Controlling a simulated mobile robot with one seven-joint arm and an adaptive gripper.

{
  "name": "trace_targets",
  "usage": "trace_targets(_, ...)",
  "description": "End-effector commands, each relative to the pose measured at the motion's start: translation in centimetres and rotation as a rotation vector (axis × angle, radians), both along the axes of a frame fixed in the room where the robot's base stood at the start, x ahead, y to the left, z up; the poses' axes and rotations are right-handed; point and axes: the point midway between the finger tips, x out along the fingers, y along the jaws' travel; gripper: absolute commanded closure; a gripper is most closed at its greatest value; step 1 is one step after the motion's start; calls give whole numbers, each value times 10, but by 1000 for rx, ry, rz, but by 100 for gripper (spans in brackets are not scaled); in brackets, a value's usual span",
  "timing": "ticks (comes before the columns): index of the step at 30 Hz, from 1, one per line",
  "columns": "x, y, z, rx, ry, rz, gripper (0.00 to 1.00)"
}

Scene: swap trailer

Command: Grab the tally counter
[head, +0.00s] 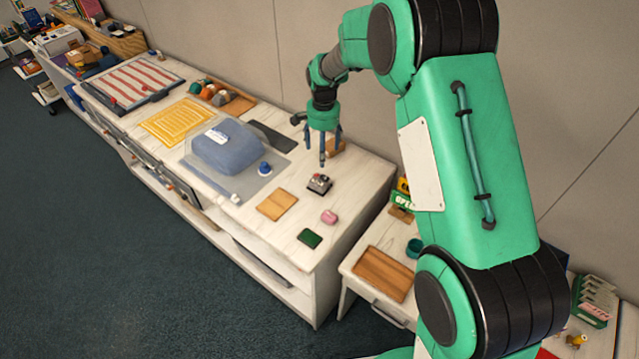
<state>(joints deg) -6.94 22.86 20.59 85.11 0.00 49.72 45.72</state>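The tally counter (319,184) looks like a small silver and dark device lying on the white counter top, right of the blue bundle. My gripper (323,160) points down just above and behind it, with its fingers close over the counter top. In this view the fingers seem to be apart from the tally counter, but the gap is small.
A blue bundle (228,147) on a grey mat lies to the left. A wooden board (277,204), a pink item (329,217) and a green pad (310,238) lie near the front. A wall (240,40) runs behind. A lower table with a wooden tray (383,274) stands at right.

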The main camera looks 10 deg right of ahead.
Motion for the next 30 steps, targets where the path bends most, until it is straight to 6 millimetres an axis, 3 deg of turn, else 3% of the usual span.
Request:
trace_targets(3, 9, 5, -25, -2, 19, -24, 25)
trace_targets(6, 14, 7, -36, -2, 26, -36, 25)
trace_targets(23, 16, 9, -46, -3, 31, -44, 25)
trace_targets(30, 15, 9, -72, -4, 32, -44, 25)
